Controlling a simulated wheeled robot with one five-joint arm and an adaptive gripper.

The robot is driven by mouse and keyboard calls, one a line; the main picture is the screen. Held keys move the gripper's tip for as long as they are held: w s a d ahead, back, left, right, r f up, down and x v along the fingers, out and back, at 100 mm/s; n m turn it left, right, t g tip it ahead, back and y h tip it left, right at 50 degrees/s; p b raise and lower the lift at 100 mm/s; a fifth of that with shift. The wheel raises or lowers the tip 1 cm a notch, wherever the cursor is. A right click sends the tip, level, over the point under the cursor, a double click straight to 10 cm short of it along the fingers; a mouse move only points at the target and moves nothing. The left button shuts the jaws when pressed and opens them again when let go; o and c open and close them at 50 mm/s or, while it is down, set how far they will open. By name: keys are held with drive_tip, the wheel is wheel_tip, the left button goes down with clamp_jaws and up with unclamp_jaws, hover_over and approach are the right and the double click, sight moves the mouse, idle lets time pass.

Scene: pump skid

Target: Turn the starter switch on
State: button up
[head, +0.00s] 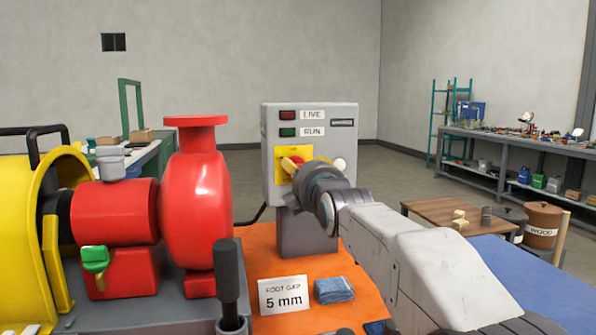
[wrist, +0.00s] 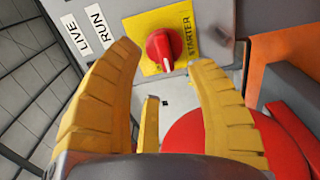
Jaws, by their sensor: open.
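The starter switch (wrist: 164,47) is a red rotary knob with a white mark on a yellow plate (wrist: 187,20) lettered STARTER. In the head view the knob (head: 291,163) shows on the front of the grey starter box (head: 328,120), partly hidden by my arm. The fingers look apart from the knob; exact distance cannot be told.
A red pump (head: 195,200) and a yellow guard (head: 25,235) stand left of the box. An orange surface (head: 262,245) bears a white "5 mm" card (head: 283,295) and a blue cloth (head: 334,290). A dark upright handle (head: 229,275) stands in front. LIVE and RUN lamps (head: 288,132) sit above the switch.

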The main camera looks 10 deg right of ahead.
drive_tip(key=shift+w, duration=2.6)
drive_tip(key=shift+c, duration=0.4)
clamp_jaws()
